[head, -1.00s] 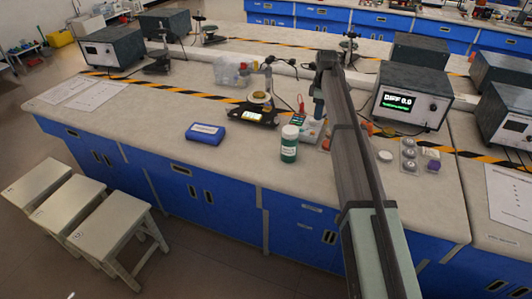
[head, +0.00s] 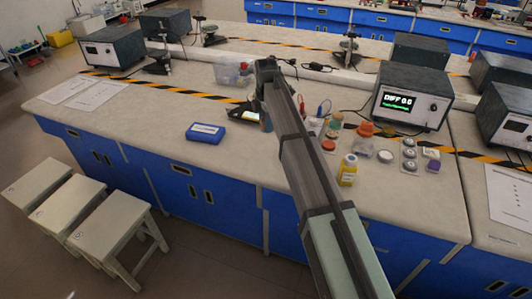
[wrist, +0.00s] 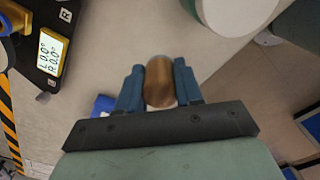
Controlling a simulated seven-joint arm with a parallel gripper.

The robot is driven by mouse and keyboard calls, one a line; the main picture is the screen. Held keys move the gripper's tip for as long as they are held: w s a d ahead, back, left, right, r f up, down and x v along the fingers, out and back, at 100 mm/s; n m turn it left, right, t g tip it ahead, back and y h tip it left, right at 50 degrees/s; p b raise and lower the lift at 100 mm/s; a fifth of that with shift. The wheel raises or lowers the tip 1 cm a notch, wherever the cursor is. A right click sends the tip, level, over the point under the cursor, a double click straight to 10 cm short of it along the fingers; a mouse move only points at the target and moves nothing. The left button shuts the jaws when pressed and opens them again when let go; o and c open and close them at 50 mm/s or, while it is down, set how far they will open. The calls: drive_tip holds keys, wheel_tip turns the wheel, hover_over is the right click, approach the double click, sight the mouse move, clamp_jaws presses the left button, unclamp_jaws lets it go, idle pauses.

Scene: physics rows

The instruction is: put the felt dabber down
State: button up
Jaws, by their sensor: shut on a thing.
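In the wrist view the felt dabber (wrist: 158,82) is a brown, round-ended piece between the two blue fingers of my gripper (wrist: 158,88). My gripper is shut on it, with a finger on each side. Pale bench surface shows beyond it; its height above the bench is hard to tell. In the head view my gripper (head: 266,118) is over the middle of the bench (head: 150,120), just right of a black device with a lit display (head: 240,114). The dabber cannot be made out there.
A large white lid (wrist: 228,12) is close by at the wrist view's top. The black device (wrist: 50,45) is at its left. In the head view, a blue case (head: 205,133) lies left of my gripper; a yellow bottle (head: 348,170) stands right. The bench's left front is clear.

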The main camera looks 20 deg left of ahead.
sight(266, 152)
drive_tip(key=n, duration=0.5)
drive_tip(key=shift+s+d, duration=0.1)
drive_tip(key=shift+d, duration=0.05)
drive_tip(key=shift+f+n, duration=0.15)
drive_tip(key=shift+n, duration=0.25)
drive_tip(key=shift+f, duration=4.9)
drive_tip(key=shift+f, duration=0.1)
drive_tip(key=o, duration=1)
wheel_tip(266, 152, up, 12)
drive_tip(key=shift+r, duration=0.15)
